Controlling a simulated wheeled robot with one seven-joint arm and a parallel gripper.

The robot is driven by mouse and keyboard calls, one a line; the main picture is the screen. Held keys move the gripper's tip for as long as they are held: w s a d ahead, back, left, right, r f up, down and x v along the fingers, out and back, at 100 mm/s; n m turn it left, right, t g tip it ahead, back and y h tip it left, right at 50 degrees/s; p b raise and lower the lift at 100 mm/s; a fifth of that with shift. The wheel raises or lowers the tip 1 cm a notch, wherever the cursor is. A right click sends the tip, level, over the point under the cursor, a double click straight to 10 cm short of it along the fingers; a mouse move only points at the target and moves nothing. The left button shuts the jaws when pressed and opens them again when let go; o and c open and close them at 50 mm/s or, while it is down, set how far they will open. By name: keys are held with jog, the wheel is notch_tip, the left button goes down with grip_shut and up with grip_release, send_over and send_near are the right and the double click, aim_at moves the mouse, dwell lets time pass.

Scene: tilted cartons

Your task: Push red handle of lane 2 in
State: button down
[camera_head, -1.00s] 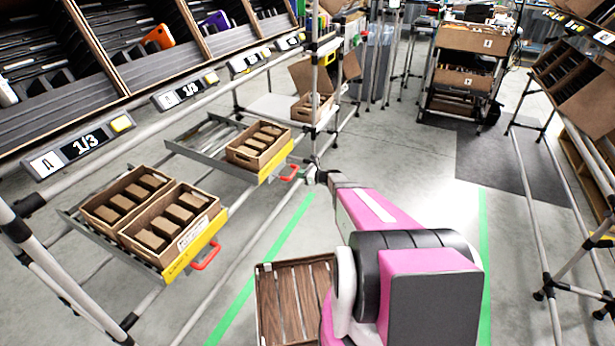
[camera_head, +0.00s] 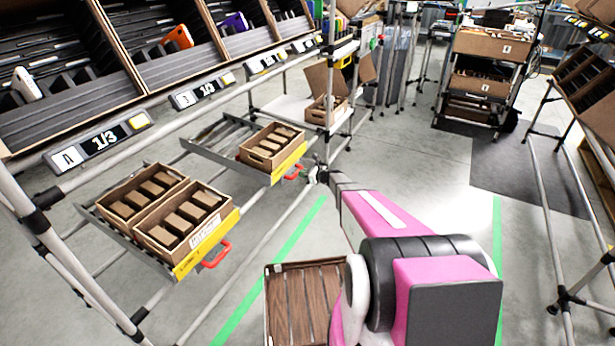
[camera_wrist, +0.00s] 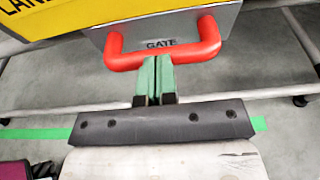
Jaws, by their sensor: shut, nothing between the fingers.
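The far sliding tray has a yellow front (camera_head: 289,163) and a red handle (camera_head: 294,173). In the wrist view the red handle (camera_wrist: 120,60) is a U-shaped bar in front of a grey plate marked GATE, under a yellow panel (camera_wrist: 60,14) with a partly cut lane label; its number is not visible. My gripper (camera_wrist: 154,62) is shut and empty, its green fingertips at the middle of the handle's bar; I cannot tell whether they touch. In the head view my gripper (camera_head: 315,172) is just right of this handle. The tray holds a brown carton box (camera_head: 255,160).
A nearer tray with a yellow front (camera_head: 205,247) and red handle (camera_head: 216,255) holds two divided boxes, pulled out from the rack. A slatted wooden crate (camera_head: 305,300) stands below my arm. Rack posts stand behind the trays.

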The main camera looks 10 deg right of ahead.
jog(key=shift+w+a, duration=0.15)
jog(key=shift+w, duration=0.05)
jog(key=v, duration=1.4)
jog(key=shift+s, duration=0.2)
jog(key=s+a+r+n+g+h, duration=0.2)
jog(key=s+a+r+n+g, duration=0.15)
jog(key=s+n, duration=0.45)
jog(key=s+a+r+n+g+h, duration=0.25)
jog(key=s+a+n, duration=0.25)
jog(key=s, duration=0.4)
jog(key=s+d+r+n+g+h, duration=0.1)
jog(key=s+r+n+h, duration=0.3)
jog(key=s+n, duration=0.2)
jog(key=s+d+r+n+g+h, duration=0.1)
jog(key=s+r+n+h, duration=0.3)
jog(key=s, duration=0.5)
jog(key=shift+s+d+r+n+g, duration=0.4)
jog(key=shift+r+n+g, duration=0.15)
jog(key=shift+n, duration=0.45)
